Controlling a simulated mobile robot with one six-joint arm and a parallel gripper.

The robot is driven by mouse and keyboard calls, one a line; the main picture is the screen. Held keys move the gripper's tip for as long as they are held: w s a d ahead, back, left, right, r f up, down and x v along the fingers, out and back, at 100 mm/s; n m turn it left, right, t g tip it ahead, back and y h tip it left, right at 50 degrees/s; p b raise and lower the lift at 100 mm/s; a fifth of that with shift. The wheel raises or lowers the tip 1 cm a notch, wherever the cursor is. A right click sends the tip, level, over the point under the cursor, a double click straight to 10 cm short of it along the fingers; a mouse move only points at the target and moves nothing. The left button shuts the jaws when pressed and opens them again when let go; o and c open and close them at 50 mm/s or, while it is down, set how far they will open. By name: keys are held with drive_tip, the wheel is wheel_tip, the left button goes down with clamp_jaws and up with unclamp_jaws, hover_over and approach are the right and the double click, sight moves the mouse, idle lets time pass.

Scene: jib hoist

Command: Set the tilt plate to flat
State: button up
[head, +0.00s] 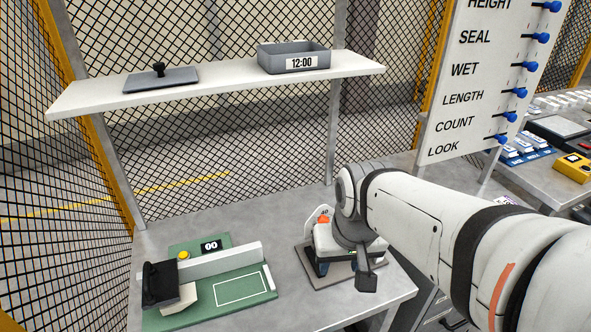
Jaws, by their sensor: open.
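A small device (322,232), which looks like the tilt plate unit, stands on a grey base plate (310,267) at the right part of the grey bench. It has a white body and a pale upright scale with a number and a red-orange mark. My arm covers much of it, so its tilt cannot be told. My gripper (366,280) points down in front of the device's right side, open, with one dark finger plain to see and the other hard to make out. Whether it touches the device cannot be told. I see nothing held.
A green board (215,300) with a white bar, black block and "00" display lies at the bench's left. A shelf (215,82) above holds a dark plate (160,79) and a grey "12:00" tray (293,58). Mesh fence stands behind; a slider board (480,80) stands right.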

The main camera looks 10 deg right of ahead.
drive_tip(key=w+d+r+m+g+y+p, duration=0.25)
drive_tip(key=w+m+p, duration=0.35)
drive_tip(key=w, duration=0.3)
drive_tip(key=m+y+p, duration=0.2)
drive_tip(key=m+p, duration=0.1)
drive_tip(key=m, duration=0.3)
hover_over(326, 218)
drive_tip(key=d, duration=0.3)
wheel_tip(326, 218, down, 2)
drive_tip(key=p+x, duration=0.1)
drive_tip(key=x, duration=0.6)
drive_tip(key=shift+a, duration=0.15)
drive_tip(key=shift+r, duration=0.1)
drive_tip(key=shift+c, duration=0.5)
